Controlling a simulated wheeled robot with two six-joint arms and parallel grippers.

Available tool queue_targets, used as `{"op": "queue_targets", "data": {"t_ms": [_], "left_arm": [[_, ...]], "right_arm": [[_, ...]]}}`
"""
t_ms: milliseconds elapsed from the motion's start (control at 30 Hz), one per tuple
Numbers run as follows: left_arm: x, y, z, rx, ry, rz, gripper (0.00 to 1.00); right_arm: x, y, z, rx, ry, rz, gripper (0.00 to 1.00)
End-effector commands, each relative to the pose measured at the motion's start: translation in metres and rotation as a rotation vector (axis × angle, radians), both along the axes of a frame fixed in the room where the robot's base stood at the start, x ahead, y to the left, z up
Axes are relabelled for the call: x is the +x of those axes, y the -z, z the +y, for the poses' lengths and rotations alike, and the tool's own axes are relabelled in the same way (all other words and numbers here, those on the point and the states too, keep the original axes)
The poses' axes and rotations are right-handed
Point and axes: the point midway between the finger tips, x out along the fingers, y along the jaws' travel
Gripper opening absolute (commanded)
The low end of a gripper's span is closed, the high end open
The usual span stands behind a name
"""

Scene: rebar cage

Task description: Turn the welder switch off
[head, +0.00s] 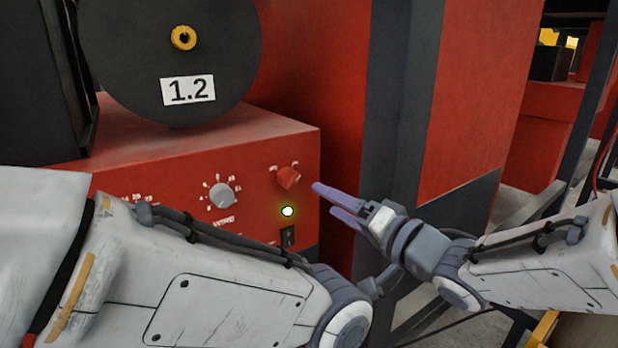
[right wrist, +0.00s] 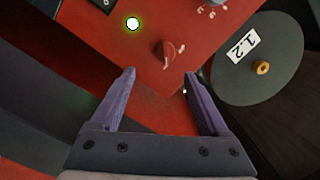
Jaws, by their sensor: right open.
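The red welder (head: 255,150) has a front panel with a red rotary switch (head: 288,178) at its upper right. A lit green lamp (head: 288,211) sits below the switch. My right gripper (head: 332,204) is open and empty, to the right of the switch and apart from it. In the right wrist view, the red switch (right wrist: 168,50) shows beyond and between the two purple fingertips (right wrist: 160,75), and the lamp (right wrist: 132,23) glows. My left arm crosses the lower part of the head view, but its gripper is out of view.
A grey wire knob (head: 221,195) is left of the switch, and a small black rocker (head: 288,236) is below the lamp. A black spool (head: 170,85) labelled 1.2 stands above the panel. A dark post (head: 395,100) rises behind my right gripper.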

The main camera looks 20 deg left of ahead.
Motion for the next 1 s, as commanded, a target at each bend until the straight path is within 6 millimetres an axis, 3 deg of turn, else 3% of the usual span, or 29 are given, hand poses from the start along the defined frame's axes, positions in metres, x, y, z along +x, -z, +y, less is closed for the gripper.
{"op": "queue_targets", "data": {"t_ms": [167,600,1000], "left_arm": [[0.000,-0.006,0.000,0.000,0.001,0.000,0.50],[0.000,-0.035,0.000,0.000,0.006,-0.001,0.50],[0.000,-0.039,0.000,0.000,0.007,-0.001,0.50]], "right_arm": [[0.004,-0.007,0.014,0.033,-0.028,0.008,0.78],[0.045,-0.007,0.077,0.029,-0.024,0.007,0.78],[0.053,-0.005,0.090,0.030,-0.021,0.005,0.78]]}}
